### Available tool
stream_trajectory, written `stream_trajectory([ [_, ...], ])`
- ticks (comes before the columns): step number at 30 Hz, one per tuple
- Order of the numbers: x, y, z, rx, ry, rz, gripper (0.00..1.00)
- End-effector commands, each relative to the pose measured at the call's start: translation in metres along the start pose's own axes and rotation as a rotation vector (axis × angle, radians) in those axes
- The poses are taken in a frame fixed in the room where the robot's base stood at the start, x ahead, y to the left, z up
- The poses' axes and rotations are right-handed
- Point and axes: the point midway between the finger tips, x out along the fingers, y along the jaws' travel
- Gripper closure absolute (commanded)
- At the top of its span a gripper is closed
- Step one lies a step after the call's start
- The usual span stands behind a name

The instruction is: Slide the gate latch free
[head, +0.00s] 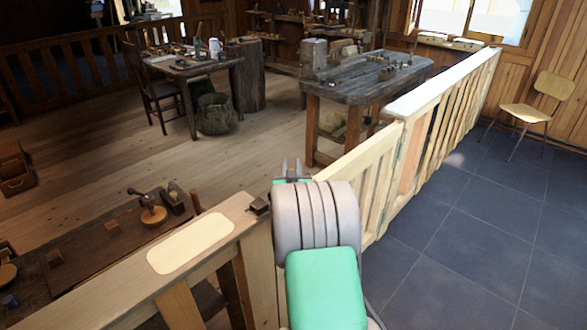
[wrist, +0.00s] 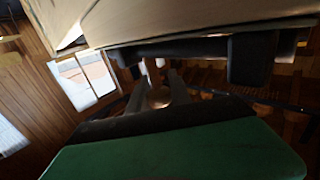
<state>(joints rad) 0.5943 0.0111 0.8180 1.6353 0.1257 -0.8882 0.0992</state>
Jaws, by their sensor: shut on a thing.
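The pale wooden gate (head: 360,165) runs from the slatted fence toward my arm, which hides its near end. A dark metal latch part (head: 258,207) sits on the end of the near rail, just left of my arm. In the wrist view a dark latch bar (wrist: 190,48) runs along the underside of the pale wood, with a thick block at its right. My gripper (head: 291,169) is beyond the rail end, partly hidden by my wrist. In the wrist view my gripper (wrist: 157,90) is shut on a small brownish latch knob (wrist: 158,98), dim and blurred.
The near rail (head: 215,235) carries a pale oval patch. A workbench (head: 365,80) stands beyond the gate, with open plank floor (head: 230,150) to its left. Dark tiles (head: 450,220) and a chair (head: 540,100) are at the right.

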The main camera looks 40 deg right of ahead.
Motion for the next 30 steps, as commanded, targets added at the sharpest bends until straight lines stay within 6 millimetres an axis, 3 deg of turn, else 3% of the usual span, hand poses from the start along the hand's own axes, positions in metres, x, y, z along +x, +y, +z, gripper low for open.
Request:
stream_trajectory([
  [2, 0.001, 0.003, -0.002, -0.003, 0.003, 0.006, 1.00],
  [3, 0.001, 0.003, -0.002, -0.003, 0.003, 0.006, 0.75],
  [10, 0.001, 0.002, -0.002, -0.002, 0.003, 0.005, 0.56],
  [20, -0.007, 0.000, -0.001, -0.002, 0.001, 0.002, 0.56],
  [30, -0.069, 0.001, -0.001, -0.002, 0.002, 0.003, 0.56],
])
